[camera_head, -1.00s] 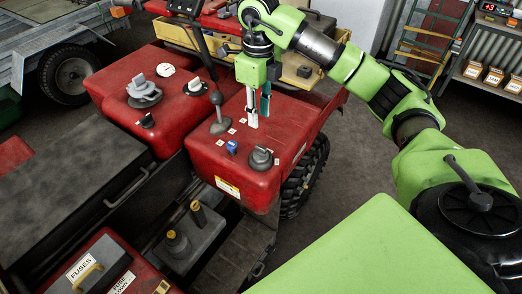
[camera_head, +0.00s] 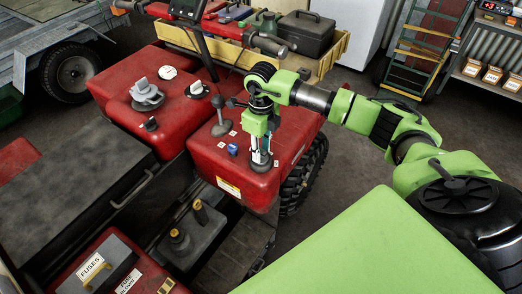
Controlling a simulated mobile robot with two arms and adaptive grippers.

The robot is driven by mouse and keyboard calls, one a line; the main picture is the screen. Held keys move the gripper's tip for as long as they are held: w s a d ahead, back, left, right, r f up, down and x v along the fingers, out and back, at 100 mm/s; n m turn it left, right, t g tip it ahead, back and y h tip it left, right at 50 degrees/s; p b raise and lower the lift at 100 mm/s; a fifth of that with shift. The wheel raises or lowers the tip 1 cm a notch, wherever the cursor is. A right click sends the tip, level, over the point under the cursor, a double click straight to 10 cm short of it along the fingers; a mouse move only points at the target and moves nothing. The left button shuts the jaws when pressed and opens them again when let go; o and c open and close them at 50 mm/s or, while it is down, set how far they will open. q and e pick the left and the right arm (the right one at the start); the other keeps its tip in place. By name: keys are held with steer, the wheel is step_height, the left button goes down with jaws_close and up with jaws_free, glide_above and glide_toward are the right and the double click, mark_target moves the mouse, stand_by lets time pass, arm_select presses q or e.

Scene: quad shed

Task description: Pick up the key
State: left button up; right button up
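My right gripper (camera_head: 260,160) points down over the red fender box (camera_head: 225,165) of the quad. Its fingertips are at a small dark round fitting with a grey piece on top, which they now mostly hide. That piece may be the key, but I cannot make out its shape. I cannot tell whether the fingers are closed on it. A small blue piece (camera_head: 232,149) stands just left of the gripper on the same red surface. My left gripper is not in view.
A black lever (camera_head: 220,118) rises just left behind the gripper. Grey knobs (camera_head: 146,93) stand on the other red panel. A yellow crate (camera_head: 325,60) with a dark toolbox (camera_head: 305,33) is behind. A black tyre (camera_head: 308,178) is to the right.

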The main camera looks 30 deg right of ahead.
mark_target(262, 150)
jaws_close()
steer(key=shift+w, duration=0.1)
steer(key=shift+r+b, duration=0.55)
steer(key=shift+b, duration=0.05)
steer(key=r, duration=0.1)
steer(key=r+b, duration=0.1)
steer(key=shift+s+r, duration=0.3)
steer(key=s+d+r+b, duration=0.1)
steer(key=s+r+b, duration=0.3)
steer(key=s+r, duration=0.5)
steer(key=shift+s+r, duration=0.15)
steer(key=shift+s, duration=2.1)
